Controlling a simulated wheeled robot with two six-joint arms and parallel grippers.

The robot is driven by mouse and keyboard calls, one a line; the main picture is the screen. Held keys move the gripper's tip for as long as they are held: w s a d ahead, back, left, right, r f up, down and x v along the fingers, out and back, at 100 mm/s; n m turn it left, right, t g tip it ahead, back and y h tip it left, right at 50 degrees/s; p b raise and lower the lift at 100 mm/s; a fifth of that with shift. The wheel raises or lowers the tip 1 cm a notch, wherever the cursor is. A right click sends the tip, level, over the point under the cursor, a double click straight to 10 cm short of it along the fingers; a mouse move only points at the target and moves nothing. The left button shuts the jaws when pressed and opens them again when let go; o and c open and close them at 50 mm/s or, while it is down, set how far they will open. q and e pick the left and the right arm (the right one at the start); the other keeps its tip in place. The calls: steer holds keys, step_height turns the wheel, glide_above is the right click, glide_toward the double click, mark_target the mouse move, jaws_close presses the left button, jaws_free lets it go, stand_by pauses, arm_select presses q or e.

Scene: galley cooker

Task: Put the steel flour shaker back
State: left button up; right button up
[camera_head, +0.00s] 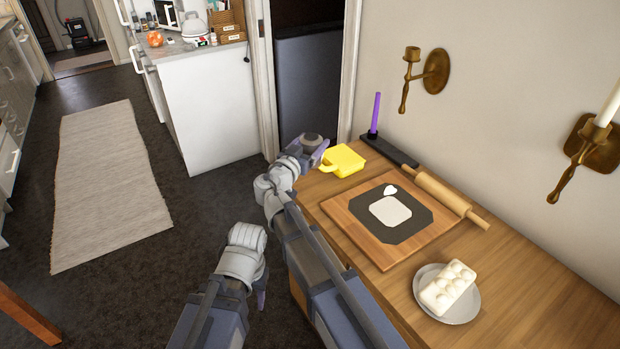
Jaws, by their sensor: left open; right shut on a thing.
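My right gripper (319,155) is at the far left end of the wooden counter, beside a yellow box-like thing with a handle. It is shut on a small grey round thing that looks like the steel flour shaker (310,142). The fingers and wrist partly hide the shaker, and I cannot tell whether it touches the counter. My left gripper (262,290) is low, over the floor left of the counter. It is open, with only part of a finger showing past the wrist.
The yellow thing (344,160) stands near a black tray (402,156) with a purple stick (376,113). A wooden board (385,251) with a dark mat, a rolling pin (452,197) and a plate (462,312) of white lumps occupy the counter. Brass candle holders (436,71) jut from the wall.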

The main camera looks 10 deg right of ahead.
step_height(320, 180, down, 5)
steer(key=b, duration=0.4)
steer(key=shift+f+b, duration=0.2)
steer(key=shift+b, duration=0.1)
steer(key=shift+f, duration=0.1)
step_height(320, 180, down, 4)
steer(key=b, duration=0.3)
steer(key=shift+r+b, duration=0.25)
steer(key=shift+b, duration=0.1)
steer(key=shift+f, duration=0.15)
steer(key=o, duration=1.5)
steer(key=shift+o, duration=0.2)
steer(key=shift+s+r, duration=0.1)
steer(key=shift+r, duration=0.1)
